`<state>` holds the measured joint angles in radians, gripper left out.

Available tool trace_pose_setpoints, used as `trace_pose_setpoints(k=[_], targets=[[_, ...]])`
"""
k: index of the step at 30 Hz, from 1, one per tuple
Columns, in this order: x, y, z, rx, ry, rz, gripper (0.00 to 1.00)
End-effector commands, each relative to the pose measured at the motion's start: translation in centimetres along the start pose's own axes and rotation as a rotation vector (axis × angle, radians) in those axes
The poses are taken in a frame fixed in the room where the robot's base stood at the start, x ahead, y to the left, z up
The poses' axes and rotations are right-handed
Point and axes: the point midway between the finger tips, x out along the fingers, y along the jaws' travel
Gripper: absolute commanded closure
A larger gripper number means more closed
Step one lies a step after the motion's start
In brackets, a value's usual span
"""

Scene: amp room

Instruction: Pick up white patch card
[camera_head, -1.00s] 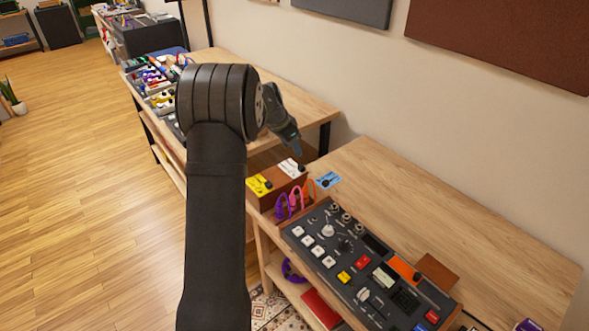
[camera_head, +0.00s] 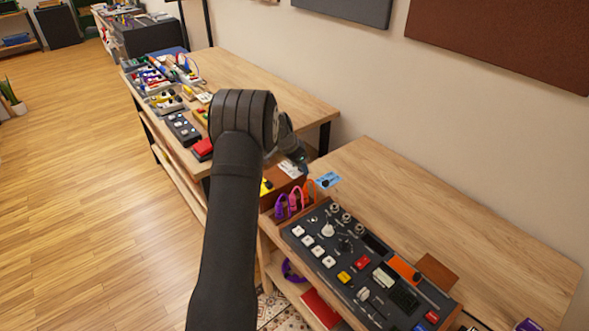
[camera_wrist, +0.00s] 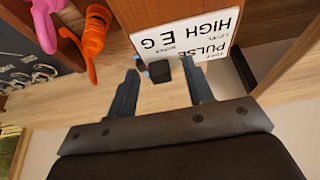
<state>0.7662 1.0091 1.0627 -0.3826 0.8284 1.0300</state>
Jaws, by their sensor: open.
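The white patch card (camera_head: 290,168) stands at the top of a brown wooden box (camera_head: 285,184) in the head view, partly behind my gripper. In the wrist view the white patch card (camera_wrist: 200,32) shows black print, upside down, and a small black knob (camera_wrist: 160,70) at its edge. My gripper (camera_wrist: 162,78) is open, with one finger on either side of the knob and no visible grip on it. In the head view my gripper (camera_head: 300,160) is just above the card's far side. Whether the fingers touch the card cannot be told.
A yellow card (camera_head: 266,187) is beside the white one, partly hidden by my arm. A blue card (camera_head: 327,180) lies to the right. Purple, pink and orange cables (camera_head: 295,203) hang in front, near a control panel (camera_head: 365,265). The right tabletop (camera_head: 440,215) is largely clear.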

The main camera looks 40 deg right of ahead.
Motion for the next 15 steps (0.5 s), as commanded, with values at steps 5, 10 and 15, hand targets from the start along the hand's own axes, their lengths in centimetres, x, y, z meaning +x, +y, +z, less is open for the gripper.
trace_pose_setpoints(k=[5,10,15], targets=[[-0.08,-0.01,-0.03,0.000,0.001,-0.001,0.63],[-0.09,-0.01,-0.03,0.000,0.001,-0.001,0.96],[-0.10,-0.01,-0.04,0.000,0.001,-0.001,1.00]])
